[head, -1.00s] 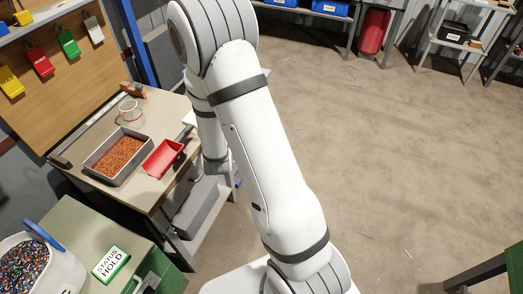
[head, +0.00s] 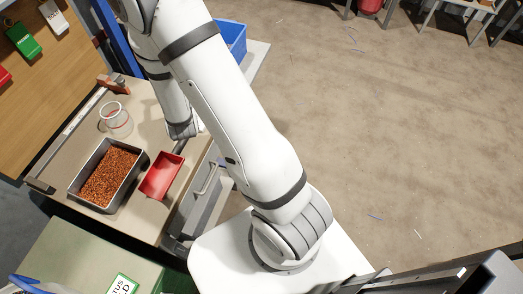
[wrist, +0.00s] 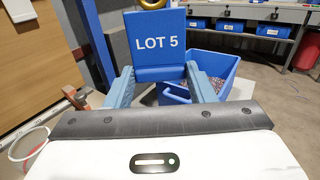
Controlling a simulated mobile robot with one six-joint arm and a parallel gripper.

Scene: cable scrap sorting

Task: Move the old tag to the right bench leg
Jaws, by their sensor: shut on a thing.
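A blue tag (wrist: 160,50) reading "LOT 5", with a brass-coloured ring at its top, is in the wrist view. My gripper (wrist: 160,82) is shut on it, a light blue finger on each side of its lower part. The tag faces the wrist camera, upright. In the head view my gripper and the tag are hidden behind my arm. The workbench (head: 62,165) stands at the left of the head view. I cannot make out its right leg clearly there.
A metal pan (head: 77,190) of copper granules, a red tray (head: 162,175) and a clear jar (head: 115,120) stand on the bench. A blue bin (wrist: 228,68) of scrap is behind the tag. A blue post (wrist: 90,45) rises left of it. The floor to the right is mostly clear.

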